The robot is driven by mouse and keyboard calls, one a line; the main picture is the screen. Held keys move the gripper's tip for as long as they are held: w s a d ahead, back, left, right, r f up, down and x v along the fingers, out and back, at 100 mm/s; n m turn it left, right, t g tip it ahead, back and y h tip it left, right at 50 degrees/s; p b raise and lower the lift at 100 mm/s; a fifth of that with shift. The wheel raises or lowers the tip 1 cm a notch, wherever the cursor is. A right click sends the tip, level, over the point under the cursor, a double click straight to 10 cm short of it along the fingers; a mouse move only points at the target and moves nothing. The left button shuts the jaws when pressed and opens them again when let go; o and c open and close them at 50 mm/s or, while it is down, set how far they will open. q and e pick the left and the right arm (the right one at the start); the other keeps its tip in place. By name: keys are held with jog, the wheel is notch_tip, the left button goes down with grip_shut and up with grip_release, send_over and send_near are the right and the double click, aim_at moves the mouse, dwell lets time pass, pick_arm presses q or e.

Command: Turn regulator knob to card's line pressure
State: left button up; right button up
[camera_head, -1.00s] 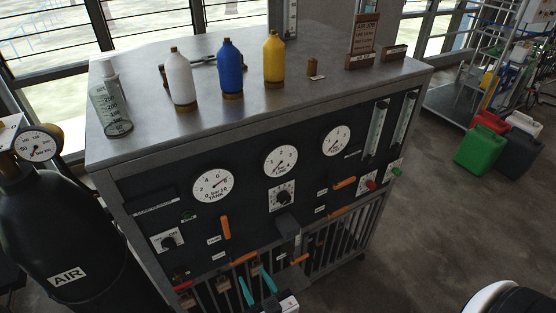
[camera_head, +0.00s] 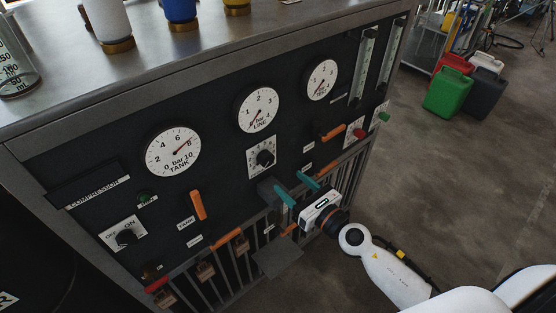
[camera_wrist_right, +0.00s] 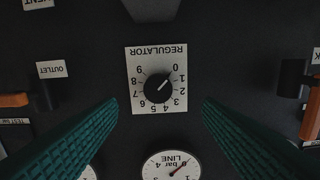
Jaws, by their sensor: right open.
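The regulator knob (camera_head: 266,158) is a round black knob on a white plate numbered 0 to 9. In the right wrist view, upside down, the knob (camera_wrist_right: 158,88) has its white mark toward the 0–1 side. The line gauge (camera_head: 257,108) sits above it, its needle low near zero; part of the gauge (camera_wrist_right: 172,168) shows in the wrist view. My right gripper (camera_head: 287,180) is open and empty, its teal fingers below and in front of the knob. In the wrist view the fingers (camera_wrist_right: 160,102) are spread either side of the plate, not touching the knob. The card and my left gripper are out of view.
The tank gauge (camera_head: 172,151) and another gauge (camera_head: 322,80) flank the line gauge. A dark grey block (camera_head: 270,191) juts from the panel below the knob, close to my fingers. Orange levers (camera_head: 197,205) (camera_head: 331,132) stick out too. Open floor lies right of the bench.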

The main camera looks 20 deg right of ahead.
aim_at(269, 161)
pick_arm(q)
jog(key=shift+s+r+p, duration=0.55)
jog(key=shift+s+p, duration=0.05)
jog(key=shift+p, duration=0.1)
pick_arm(e)
jog(key=shift+n, duration=0.3)
jog(key=shift+x, duration=4.9)
jog(key=shift+w+d, duration=0.1)
jog(key=shift+d, duration=0.05)
jog(key=shift+r, duration=0.1)
grip_shut()
